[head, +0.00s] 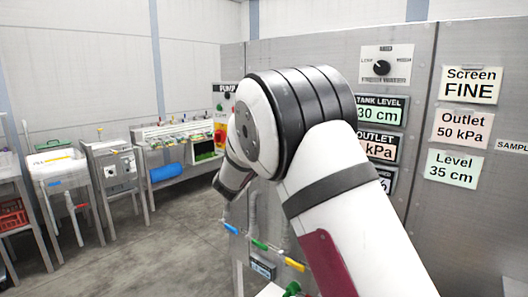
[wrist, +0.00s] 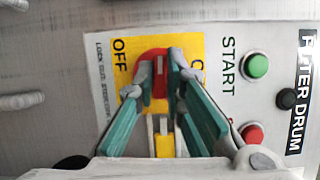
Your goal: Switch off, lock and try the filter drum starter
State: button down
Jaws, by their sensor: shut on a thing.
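The filter drum starter panel fills the wrist view, turned sideways. Its red switch handle (wrist: 159,88) sits on a yellow plate (wrist: 190,42) marked OFF at the left; the marking at the right is partly hidden. My gripper (wrist: 163,72) is shut on this red handle, one teal finger on each side. I cannot tell which mark the handle points to. A small yellow piece (wrist: 164,146) with grey metal around it shows below the handle, between the fingers. In the head view my arm hides the gripper.
A green START button (wrist: 256,66), a red button (wrist: 252,133) and a black knob (wrist: 287,99) are right of the plate. In the head view, benches with a blue cylinder (head: 167,172) stand left, beyond clear floor. Coloured-handled valves (head: 260,245) hang below my arm.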

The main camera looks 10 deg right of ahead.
jog(key=shift+n, duration=0.4)
dwell(0.3)
jog(key=c, duration=1.7)
grip_release()
jog(key=shift+o, duration=0.2)
jog(key=v, duration=1.2)
jog(key=shift+r, duration=0.2)
jog(key=shift+a+r+g, duration=0.1)
jog(key=shift+g, duration=0.2)
